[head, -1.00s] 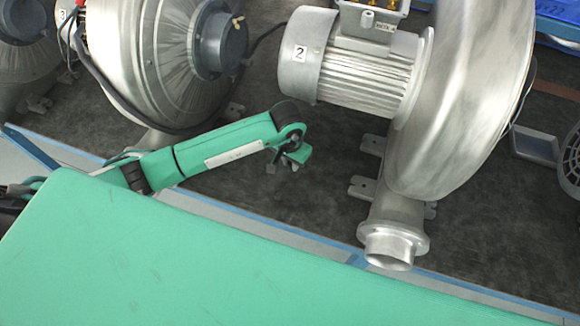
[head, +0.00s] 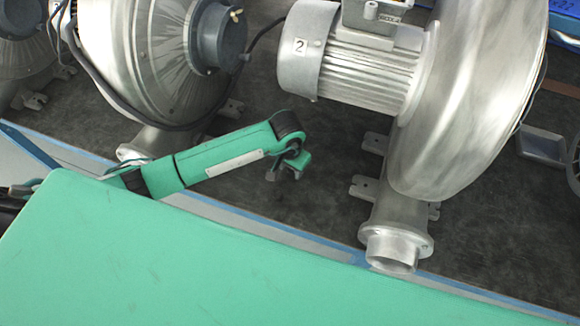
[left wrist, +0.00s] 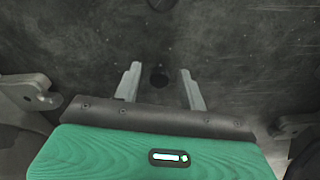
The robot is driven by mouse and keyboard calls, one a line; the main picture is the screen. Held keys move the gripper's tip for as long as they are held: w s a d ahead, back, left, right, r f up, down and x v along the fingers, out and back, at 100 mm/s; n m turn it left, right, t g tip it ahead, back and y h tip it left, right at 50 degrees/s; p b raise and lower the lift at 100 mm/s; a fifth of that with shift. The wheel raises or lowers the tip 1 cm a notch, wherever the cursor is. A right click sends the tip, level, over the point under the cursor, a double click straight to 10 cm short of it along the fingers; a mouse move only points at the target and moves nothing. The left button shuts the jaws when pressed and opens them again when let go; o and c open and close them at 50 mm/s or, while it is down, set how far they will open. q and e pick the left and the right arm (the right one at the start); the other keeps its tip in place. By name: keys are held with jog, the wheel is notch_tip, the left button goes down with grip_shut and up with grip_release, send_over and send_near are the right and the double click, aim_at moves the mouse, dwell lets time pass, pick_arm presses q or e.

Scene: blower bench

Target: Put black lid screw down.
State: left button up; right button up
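In the head view my left gripper (head: 284,174) points down at the dark bench between two blowers. I cannot make out the screw there. My right gripper is not in view.
Blower 2 (head: 462,110) stands right of my left gripper, its outlet flange (head: 393,250) toward the front. Another blower (head: 150,60) stands behind on the left. Blower feet flank the gripper in the left wrist view (left wrist: 30,92). A grey tray (head: 543,146) lies at right.

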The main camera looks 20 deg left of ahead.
aim_at(289, 172)
pick_arm(q)
jog(key=shift+r+p, duration=0.3)
jog(key=shift+p, duration=0.05)
jog(key=shift+w+r, duration=0.1)
jog(key=shift+r, duration=0.2)
notch_tip(289, 172, up, 12)
jog(key=b, duration=0.3)
jog(key=shift+s+f, duration=0.25)
jog(key=shift+s, duration=0.2)
